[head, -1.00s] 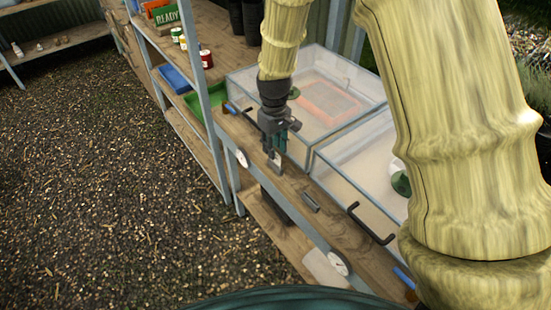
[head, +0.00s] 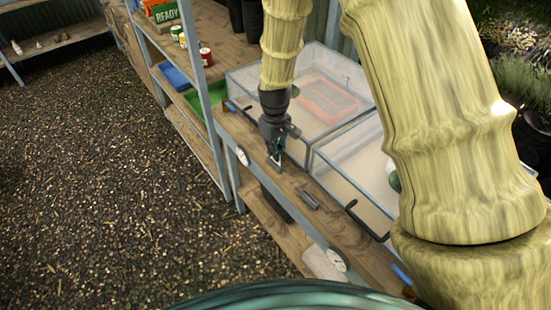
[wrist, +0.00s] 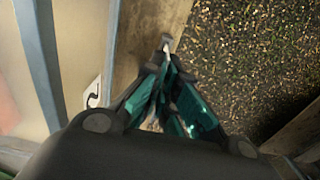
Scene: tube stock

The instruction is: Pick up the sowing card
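My gripper (head: 277,166) is over the narrow wooden bench strip, in front of the glass-sided boxes, and points down. In the wrist view its teal-padded fingers (wrist: 166,52) converge to a point, and the tips look together. I see no card clearly held between them. A small grey bar (head: 310,200) lies on the strip to the lower right of the gripper. I cannot pick out the sowing card for certain. A pale flat thing (head: 322,264) shows low by the front rail, but I cannot tell what it is.
Two glass-sided boxes (head: 337,125) stand behind the strip, with a black handle (head: 366,222) sticking out. Shelves with a green tray (head: 196,104) and red tin (head: 206,58) are left. The gravel floor (head: 100,190) is open.

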